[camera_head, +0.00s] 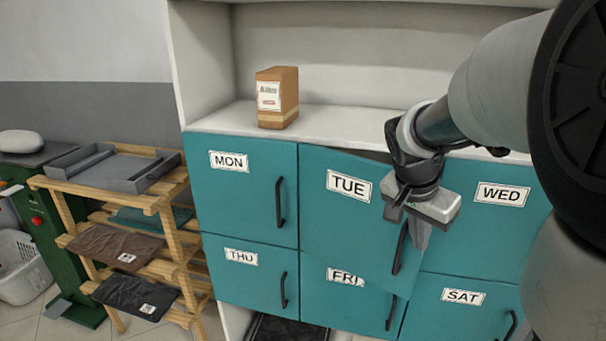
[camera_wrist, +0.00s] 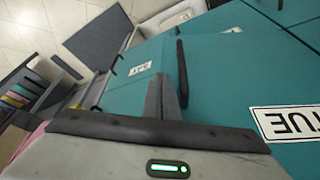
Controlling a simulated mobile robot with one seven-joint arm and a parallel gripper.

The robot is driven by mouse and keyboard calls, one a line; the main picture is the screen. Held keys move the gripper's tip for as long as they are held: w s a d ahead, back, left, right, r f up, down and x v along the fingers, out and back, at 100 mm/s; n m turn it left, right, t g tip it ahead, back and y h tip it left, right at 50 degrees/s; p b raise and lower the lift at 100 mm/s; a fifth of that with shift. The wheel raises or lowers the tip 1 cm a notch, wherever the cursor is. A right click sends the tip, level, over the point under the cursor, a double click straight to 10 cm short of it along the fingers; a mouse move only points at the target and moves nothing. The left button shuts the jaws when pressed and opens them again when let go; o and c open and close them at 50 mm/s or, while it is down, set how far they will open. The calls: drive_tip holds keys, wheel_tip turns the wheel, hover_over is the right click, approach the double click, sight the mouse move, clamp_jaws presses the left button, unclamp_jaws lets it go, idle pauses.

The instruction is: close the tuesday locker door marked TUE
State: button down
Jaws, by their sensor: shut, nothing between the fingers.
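The teal TUE locker door (camera_head: 345,225) stands partly open in the head view. Its right side swings out toward me, a dark gap shows along its top, and its lower edge overlaps the FRI door. Its black vertical handle (camera_head: 400,248) is near its right edge. The TUE label also shows in the wrist view (camera_wrist: 288,121). My gripper (camera_head: 418,238) points down near the door's upper right edge, just right of the handle. Its fingers also show in the wrist view (camera_wrist: 167,95), shut and empty. I cannot tell whether they touch the door.
The MON (camera_head: 245,190), WED (camera_head: 515,215), THU (camera_head: 240,280), FRI (camera_head: 350,305) and SAT (camera_head: 455,305) doors look shut. A brown box (camera_head: 277,98) stands on the white shelf above. A wooden rack (camera_head: 165,210) with a grey tray and folded garments stands left.

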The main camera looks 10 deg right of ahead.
drive_tip(key=w+d, duration=0.5)
drive_tip(key=w, duration=0.1)
drive_tip(key=shift+p, duration=0.45)
drive_tip(key=shift+w+d, duration=0.1)
